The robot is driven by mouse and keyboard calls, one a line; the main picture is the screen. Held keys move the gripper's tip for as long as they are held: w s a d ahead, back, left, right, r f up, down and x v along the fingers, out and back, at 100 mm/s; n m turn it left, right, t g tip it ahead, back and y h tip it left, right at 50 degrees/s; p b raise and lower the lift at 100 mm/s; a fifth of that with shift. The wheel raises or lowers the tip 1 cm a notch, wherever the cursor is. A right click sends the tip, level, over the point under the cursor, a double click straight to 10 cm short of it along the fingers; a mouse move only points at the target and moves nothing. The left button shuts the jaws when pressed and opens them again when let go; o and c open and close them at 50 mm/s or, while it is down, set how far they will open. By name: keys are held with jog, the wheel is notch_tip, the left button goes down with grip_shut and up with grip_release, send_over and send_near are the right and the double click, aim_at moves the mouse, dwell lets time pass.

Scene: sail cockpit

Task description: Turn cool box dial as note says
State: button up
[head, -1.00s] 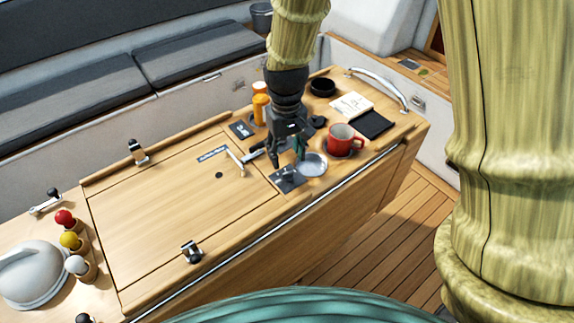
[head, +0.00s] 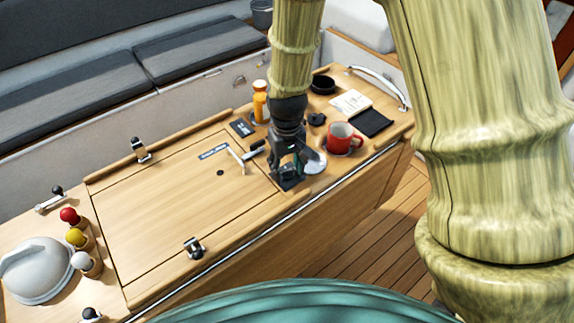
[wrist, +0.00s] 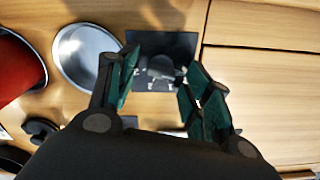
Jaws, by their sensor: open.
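The dial (wrist: 160,68) is a small dark knob on a dark square plate (wrist: 182,42) set in the wooden top. In the head view my gripper hides most of the plate (head: 289,184). My gripper (wrist: 155,80) is open, its green-lined fingers pointing down, one to each side of the dial in the wrist view; I cannot tell whether they touch it. An open white notebook (head: 351,102) lies at the far right end of the top; its writing is too small to read. The wooden lid (head: 170,210) of the box is closed.
A round metal dish (wrist: 88,55) sits beside the plate. A red mug (head: 340,137), a black pad (head: 371,123), an orange bottle (head: 260,103) and a black round bowl (head: 323,84) stand nearby.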

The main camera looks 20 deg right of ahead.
jog(key=c, duration=1)
jog(key=shift+c, duration=0.2)
jog(key=shift+o, duration=0.2)
jog(key=m+p, duration=0.2)
jog(key=m, duration=0.3)
jog(key=shift+d+r, duration=0.1)
jog(key=shift+m+p, duration=0.6)
jog(key=shift+m, duration=1.8)
jog(key=shift+c, duration=0.2)
jog(key=o, duration=1)
